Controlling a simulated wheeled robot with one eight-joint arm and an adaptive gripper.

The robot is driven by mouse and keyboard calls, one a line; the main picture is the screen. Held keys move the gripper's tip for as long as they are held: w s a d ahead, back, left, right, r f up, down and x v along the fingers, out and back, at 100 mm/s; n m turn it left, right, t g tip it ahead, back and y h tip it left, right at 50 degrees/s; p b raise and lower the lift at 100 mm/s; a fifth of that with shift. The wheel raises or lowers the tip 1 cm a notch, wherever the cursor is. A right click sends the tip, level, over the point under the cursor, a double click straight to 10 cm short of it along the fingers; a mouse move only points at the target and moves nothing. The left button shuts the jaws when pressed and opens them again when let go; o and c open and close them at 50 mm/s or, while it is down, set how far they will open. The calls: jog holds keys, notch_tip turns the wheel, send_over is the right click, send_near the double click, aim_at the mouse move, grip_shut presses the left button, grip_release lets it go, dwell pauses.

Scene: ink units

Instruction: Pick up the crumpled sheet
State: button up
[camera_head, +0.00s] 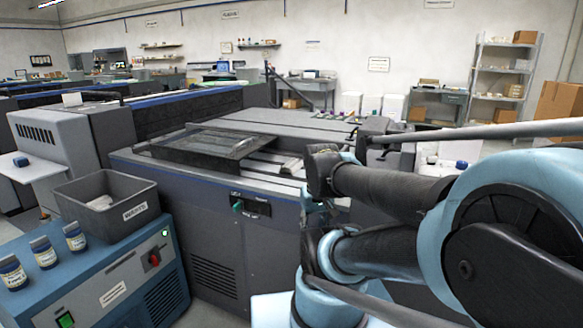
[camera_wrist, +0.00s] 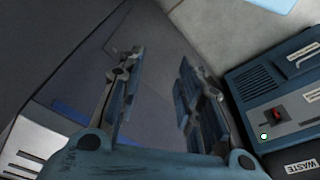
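I cannot clearly make out a crumpled sheet in either view. A small pale lump (camera_head: 291,165) lies on top of the grey machine (camera_head: 225,228) in the head view, and I cannot tell whether it is paper. My gripper (camera_wrist: 160,62) shows in the wrist view with its two fingers apart and nothing between them. In the head view my arm hides most of the gripper, which is beside the machine's front right side.
A blue cabinet (camera_head: 110,285) stands at the front left with a dark waste bin (camera_head: 105,205) and several bottles on it. The cabinet also shows in the wrist view (camera_wrist: 262,88). A dark flat plate (camera_head: 205,147) lies on the machine. Shelves (camera_head: 503,85) stand far back right.

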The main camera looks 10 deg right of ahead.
jog(key=shift+o, duration=1)
jog(key=shift+a, duration=0.15)
jog(key=o, duration=0.7)
jog(key=shift+s+r, duration=0.15)
jog(key=shift+r, duration=0.75)
notch_tip(320, 180, up, 23)
jog(key=m+g, duration=0.2)
jog(key=m, duration=0.5)
send_over(291, 162)
jog(key=f, duration=1)
jog(key=shift+d+f, duration=0.2)
jog(key=shift+f, duration=0.05)
jog(key=shift+a+f, duration=0.1)
jog(key=shift+f, duration=3.1)
